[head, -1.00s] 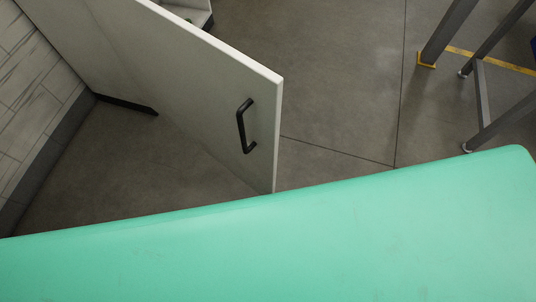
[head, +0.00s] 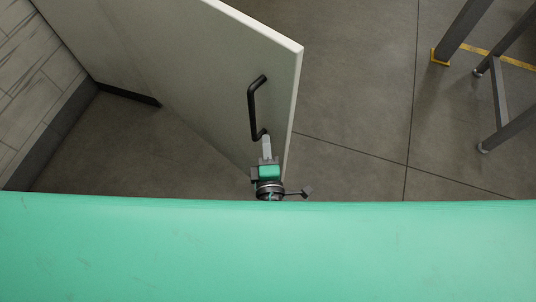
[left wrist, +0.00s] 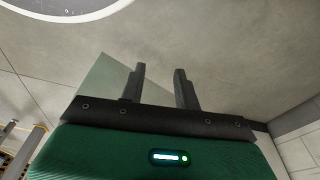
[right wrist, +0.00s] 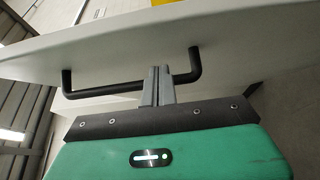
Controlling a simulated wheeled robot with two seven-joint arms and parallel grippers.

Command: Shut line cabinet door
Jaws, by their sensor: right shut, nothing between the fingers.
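The cabinet door (head: 190,70) is a pale grey panel standing open, with its free edge toward the right in the head view. A black bar handle (head: 252,108) is fixed near that edge. My right gripper (head: 266,142) is at the handle's lower end, close to the door face. In the right wrist view its closed fingers (right wrist: 157,78) overlap the handle (right wrist: 110,90), with the door panel (right wrist: 225,45) behind; I cannot tell whether they touch. My left gripper (left wrist: 159,78) shows only in the left wrist view, with fingers apart and empty, away from the door.
A grey tiled wall (head: 35,85) stands at the left of the door. Grey metal frame legs (head: 500,90) stand on the floor at the right. The concrete floor (head: 350,110) between the door and the legs is clear. My own green body fills the bottom of the head view.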

